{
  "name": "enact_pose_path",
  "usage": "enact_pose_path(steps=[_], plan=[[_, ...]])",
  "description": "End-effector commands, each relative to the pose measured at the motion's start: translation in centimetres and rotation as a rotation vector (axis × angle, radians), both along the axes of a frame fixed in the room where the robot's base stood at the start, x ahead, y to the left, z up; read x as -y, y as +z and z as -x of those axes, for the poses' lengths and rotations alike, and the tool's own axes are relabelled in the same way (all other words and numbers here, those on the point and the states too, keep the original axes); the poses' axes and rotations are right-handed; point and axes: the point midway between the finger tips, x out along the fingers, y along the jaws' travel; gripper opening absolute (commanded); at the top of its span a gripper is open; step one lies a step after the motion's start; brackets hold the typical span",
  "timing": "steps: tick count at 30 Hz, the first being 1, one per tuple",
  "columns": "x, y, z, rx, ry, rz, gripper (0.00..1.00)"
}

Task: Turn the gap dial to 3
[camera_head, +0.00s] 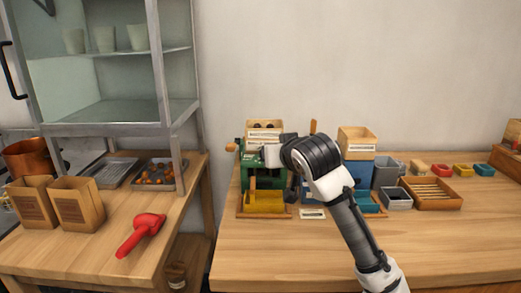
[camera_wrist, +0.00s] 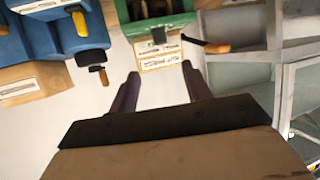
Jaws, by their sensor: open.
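My gripper (camera_wrist: 160,76) is open, with two dark fingers apart and nothing visible between them. In the head view my gripper (camera_head: 272,155) is in front of the upper part of the green machine (camera_head: 247,173). The blue machine (camera_wrist: 35,38) also shows there, with a black knob (camera_wrist: 90,57). I cannot tell which part is the gap dial, nor read its setting. My arm hides part of both machines in the head view.
A yellow tray (camera_head: 264,203) sits below the green machine. Grey bins (camera_head: 397,199) and a wooden tray (camera_head: 432,202) stand to the right. The left table holds paper bags (camera_head: 77,205) and a red scoop (camera_head: 140,234). The right table's front is clear.

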Motion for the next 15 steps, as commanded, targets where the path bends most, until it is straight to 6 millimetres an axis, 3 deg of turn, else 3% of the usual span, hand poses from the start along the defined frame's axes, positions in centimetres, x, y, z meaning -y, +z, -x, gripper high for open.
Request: enact_pose_path(steps=[15], plan=[[-2.5, -3.6, -8.8, 0.000, 0.002, 0.000, 0.48]])
